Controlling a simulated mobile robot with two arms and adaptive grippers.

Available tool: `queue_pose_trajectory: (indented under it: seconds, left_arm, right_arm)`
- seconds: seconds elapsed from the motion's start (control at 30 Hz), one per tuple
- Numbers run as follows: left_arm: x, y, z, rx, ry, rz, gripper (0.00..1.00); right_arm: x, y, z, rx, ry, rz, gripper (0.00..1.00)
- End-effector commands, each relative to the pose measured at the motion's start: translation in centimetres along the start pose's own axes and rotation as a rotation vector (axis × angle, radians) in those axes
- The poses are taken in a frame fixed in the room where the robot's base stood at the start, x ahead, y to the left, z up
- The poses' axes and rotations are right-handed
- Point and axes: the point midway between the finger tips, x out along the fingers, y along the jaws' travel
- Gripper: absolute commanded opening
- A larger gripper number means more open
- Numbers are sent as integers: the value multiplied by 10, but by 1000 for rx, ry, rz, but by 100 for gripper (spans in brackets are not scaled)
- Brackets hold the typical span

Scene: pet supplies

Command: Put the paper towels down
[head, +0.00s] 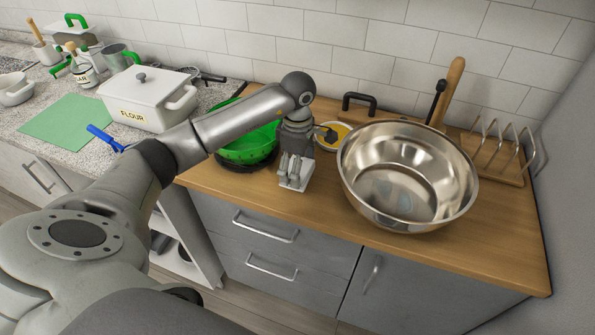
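No paper towels can be made out in the head view. My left arm comes in from the left, and my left gripper (293,182) points down at the front edge of the wooden counter (330,205), between a green bowl and a large steel bowl. Its light grey fingertips are close together, but I cannot tell whether they are shut or hold something small. My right gripper is not in view.
The steel bowl (408,177) stands right of the gripper, the green bowl (247,147) left, partly hidden by my arm. A yellow-filled dish (333,134) is behind. A wooden rack (497,155) stands far right. A white flour box (147,98) and green mat (68,122) are left.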

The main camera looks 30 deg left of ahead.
Motion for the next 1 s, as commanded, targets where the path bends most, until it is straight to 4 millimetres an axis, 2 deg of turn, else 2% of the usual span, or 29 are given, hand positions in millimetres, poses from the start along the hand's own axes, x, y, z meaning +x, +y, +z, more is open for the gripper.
queue_pose_trajectory:
  seconds: [0.03,0.17,0.57,0.6,0.7,1.0]
  left_arm:
    - [5,-3,0,0,0,-9,66]
    - [22,-2,1,0,-1,-7,66]
    - [32,-1,0,0,1,-2,66]
    - [32,-1,0,0,0,-2,86]
    - [31,-1,0,0,0,-2,99]
    - [31,-2,1,0,0,-2,100]
  right_arm:
    - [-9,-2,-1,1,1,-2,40]
    - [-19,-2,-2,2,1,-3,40]
    - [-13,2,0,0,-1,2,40]
    - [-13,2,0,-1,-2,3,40]
    - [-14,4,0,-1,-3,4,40]
    - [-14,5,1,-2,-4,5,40]
